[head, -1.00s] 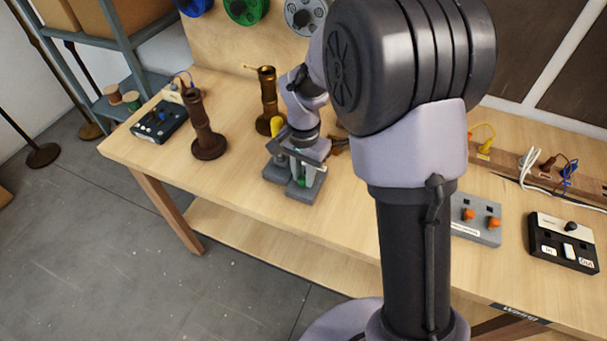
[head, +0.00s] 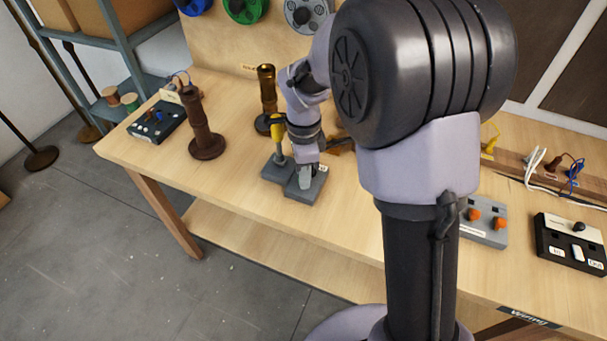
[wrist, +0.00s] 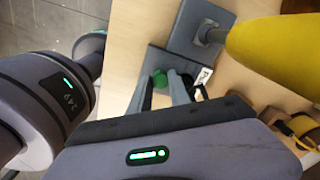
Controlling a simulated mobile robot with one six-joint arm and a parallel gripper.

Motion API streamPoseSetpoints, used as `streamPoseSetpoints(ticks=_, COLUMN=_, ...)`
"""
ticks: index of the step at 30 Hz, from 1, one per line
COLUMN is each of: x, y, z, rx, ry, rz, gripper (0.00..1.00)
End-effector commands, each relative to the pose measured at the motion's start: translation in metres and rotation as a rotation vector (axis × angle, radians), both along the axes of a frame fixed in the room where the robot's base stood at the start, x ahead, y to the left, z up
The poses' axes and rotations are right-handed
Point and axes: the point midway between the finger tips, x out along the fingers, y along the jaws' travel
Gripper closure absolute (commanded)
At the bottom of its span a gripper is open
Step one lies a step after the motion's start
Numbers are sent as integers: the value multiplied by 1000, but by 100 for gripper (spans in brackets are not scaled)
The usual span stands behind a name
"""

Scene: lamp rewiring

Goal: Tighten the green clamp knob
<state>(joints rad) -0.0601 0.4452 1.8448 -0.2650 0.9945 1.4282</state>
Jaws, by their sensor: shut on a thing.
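The green clamp knob (wrist: 159,77) shows in the wrist view, between the fingertips of my gripper (wrist: 166,84). The fingers are shut on it from both sides. The knob is on a dark grey block (wrist: 147,62). In the head view my gripper (head: 306,174) points down over that grey block (head: 304,194), and the knob is hidden behind the fingers. A tool with a yellow handle (head: 277,135) stands upright in the neighbouring grey block (head: 272,174), very close to my gripper. Its yellow handle (wrist: 270,50) fills the upper right of the wrist view.
A dark brown column (head: 204,130) and a brass column (head: 267,98) stand to the left and behind on the wooden table (head: 240,215). A black switch box (head: 157,124) is at the far left. A grey box with orange knobs (head: 484,226) and a black box (head: 572,245) are at the right.

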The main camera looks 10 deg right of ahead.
Motion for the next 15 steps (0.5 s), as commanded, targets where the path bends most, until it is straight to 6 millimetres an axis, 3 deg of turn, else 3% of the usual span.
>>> streamPoseSetpoints(ticks=15, x=0, y=0, z=0, rx=0, ry=1, rz=-132, gripper=100)
